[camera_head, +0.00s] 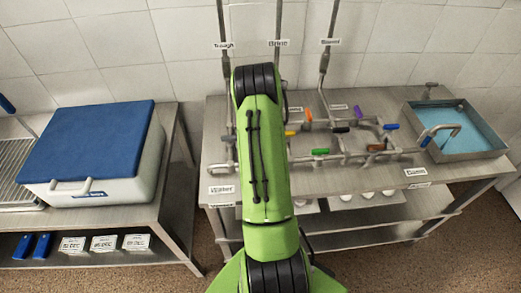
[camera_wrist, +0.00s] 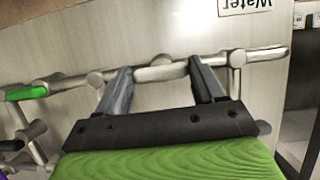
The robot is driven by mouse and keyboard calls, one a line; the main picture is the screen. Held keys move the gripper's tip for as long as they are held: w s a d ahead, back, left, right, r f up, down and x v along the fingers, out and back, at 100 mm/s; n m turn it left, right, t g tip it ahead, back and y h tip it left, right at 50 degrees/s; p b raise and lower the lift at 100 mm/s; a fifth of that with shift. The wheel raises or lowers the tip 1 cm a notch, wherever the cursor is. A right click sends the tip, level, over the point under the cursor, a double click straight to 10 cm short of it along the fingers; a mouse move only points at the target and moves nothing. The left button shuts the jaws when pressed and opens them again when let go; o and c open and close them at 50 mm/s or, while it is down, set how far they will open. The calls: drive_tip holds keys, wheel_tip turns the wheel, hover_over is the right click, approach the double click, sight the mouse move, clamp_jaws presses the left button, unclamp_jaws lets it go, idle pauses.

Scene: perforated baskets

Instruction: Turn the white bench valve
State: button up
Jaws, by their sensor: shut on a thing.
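The white valve handle (camera_wrist: 162,73) lies along a metal pipe on the bench, in the upper middle of the wrist view. My gripper (camera_wrist: 160,67) is shut on it, with one finger at each end of the handle. In the head view my green arm reaches over the bench and hides both the gripper and the white handle.
Green (camera_head: 320,152), orange (camera_head: 308,114) and blue (camera_head: 391,127) handles sit on the pipework right of my arm. A basin of blue water (camera_head: 462,155) stands at the bench's right end. A blue-lidded cooler (camera_head: 88,145) is on the left table, across a gap.

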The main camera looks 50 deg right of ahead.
drive_tip(key=o, duration=1)
drive_tip(key=shift+o, duration=0.2)
drive_tip(key=shift+r, duration=0.1)
drive_tip(key=p+v, duration=0.3)
drive_tip(key=v, duration=1.2)
drive_tip(key=shift+d+r, duration=0.2)
drive_tip(key=shift+r, duration=0.1)
drive_tip(key=shift+w, duration=0.15)
